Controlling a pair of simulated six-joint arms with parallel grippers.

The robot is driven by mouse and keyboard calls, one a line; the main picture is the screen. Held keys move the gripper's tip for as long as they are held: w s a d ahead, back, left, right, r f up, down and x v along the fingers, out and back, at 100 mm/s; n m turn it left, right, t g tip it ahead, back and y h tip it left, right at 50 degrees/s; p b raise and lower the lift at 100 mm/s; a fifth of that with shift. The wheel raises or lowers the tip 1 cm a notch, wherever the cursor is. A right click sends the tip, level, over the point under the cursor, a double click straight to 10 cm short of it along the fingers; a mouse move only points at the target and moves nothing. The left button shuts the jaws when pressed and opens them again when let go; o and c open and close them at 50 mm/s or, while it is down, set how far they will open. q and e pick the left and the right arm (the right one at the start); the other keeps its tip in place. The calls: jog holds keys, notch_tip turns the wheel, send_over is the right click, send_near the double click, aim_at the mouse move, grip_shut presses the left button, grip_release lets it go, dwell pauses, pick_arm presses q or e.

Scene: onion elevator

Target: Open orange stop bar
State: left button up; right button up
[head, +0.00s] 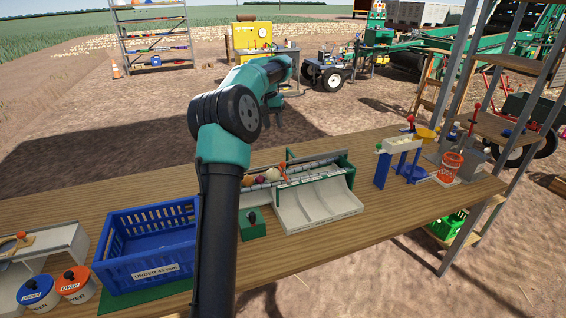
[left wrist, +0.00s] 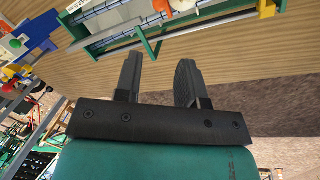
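The onion elevator (head: 310,190) is a small green-framed unit with a pale chute, on the wooden table. A small upright orange piece (head: 282,169), which looks like the stop bar, stands at its roller bed beside several onions (head: 262,177). In the left wrist view an orange piece (left wrist: 266,9) shows at the top edge, partly cut off. My left gripper (left wrist: 160,72) is open and empty, its fingers apart and clear of the elevator. In the head view my left arm hides part of the table. My right gripper is in neither view.
A blue crate (head: 150,271) stands left of my arm, with two lidded buckets (head: 76,289) beside it. A green block with a dark knob (head: 252,228) sits left of the chute. A blue-legged stand (head: 401,148) and an orange bucket (head: 450,167) are at the right.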

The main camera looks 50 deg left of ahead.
pick_arm(q)
jog(key=d+f, duration=0.1)
jog(key=f, duration=0.4)
jog(key=w+f, duration=0.1)
jog(key=f, duration=0.4)
jog(key=d+f, duration=0.1)
jog(key=f, duration=0.5)
jog(key=shift+w+d+f, duration=0.1)
jog(key=shift+w+d, duration=0.2)
jog(key=shift+w, duration=0.1)
grip_shut()
